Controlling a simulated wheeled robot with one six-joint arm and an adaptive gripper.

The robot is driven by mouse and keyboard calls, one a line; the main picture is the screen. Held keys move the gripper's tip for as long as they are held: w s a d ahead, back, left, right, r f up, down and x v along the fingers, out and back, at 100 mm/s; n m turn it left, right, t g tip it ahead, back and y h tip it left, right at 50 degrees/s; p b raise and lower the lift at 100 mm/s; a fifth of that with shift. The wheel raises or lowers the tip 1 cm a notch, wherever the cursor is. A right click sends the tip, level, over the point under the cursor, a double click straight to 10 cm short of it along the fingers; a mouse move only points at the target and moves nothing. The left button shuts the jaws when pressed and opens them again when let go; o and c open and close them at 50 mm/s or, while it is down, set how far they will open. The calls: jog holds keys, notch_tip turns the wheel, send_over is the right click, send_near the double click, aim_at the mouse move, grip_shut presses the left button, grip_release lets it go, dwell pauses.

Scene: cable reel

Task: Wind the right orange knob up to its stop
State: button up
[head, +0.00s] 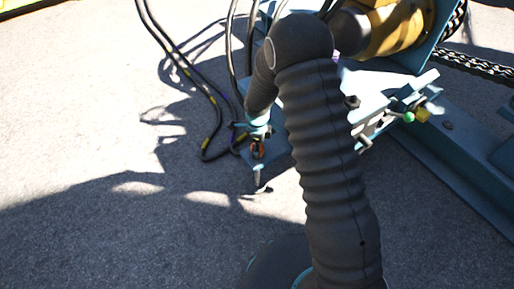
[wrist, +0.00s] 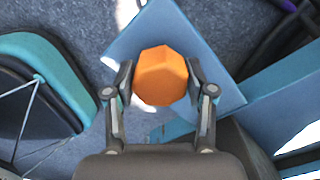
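An orange faceted knob (wrist: 160,78) is in the middle of the wrist view, above a blue plate (wrist: 135,45). My gripper (wrist: 160,72) has one finger close against each side of it and looks part closed on the knob; its fingers meet the knob's left and right edges with no clear gap. In the head view my gripper (head: 257,151) points down at the lower corner of the blue stand, with a bit of orange between the fingers. My dark ribbed arm hides much of the stand. I see no second orange knob.
A reel with a yellow-brown drum (head: 395,28) stands at the top right. Beside it are a green knob (head: 408,117) and a yellow block (head: 422,114). Dark cables (head: 200,85) hang to the ground left of my gripper. Open asphalt (head: 80,130) lies at the left.

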dwell(0.3)
jog(key=n+b, duration=0.1)
jog(key=n, duration=0.2)
jog(key=shift+f+b, duration=0.1)
jog(key=shift+b, duration=0.2)
jog(key=n+b, duration=0.1)
jog(key=n, duration=0.3)
jog(key=shift+n+b, duration=0.3)
jog(key=n+b, duration=0.1)
jog(key=n, duration=0.2)
jog(key=shift+s+n, duration=0.1)
jog(key=shift+n, duration=0.2)
jog(key=n+b, duration=0.1)
jog(key=n, duration=0.3)
jog(key=shift+n, duration=0.3)
jog(key=n, duration=0.5)
jog(key=shift+b, duration=0.4)
jog(key=n, duration=0.5)
jog(key=shift+n, duration=0.3)
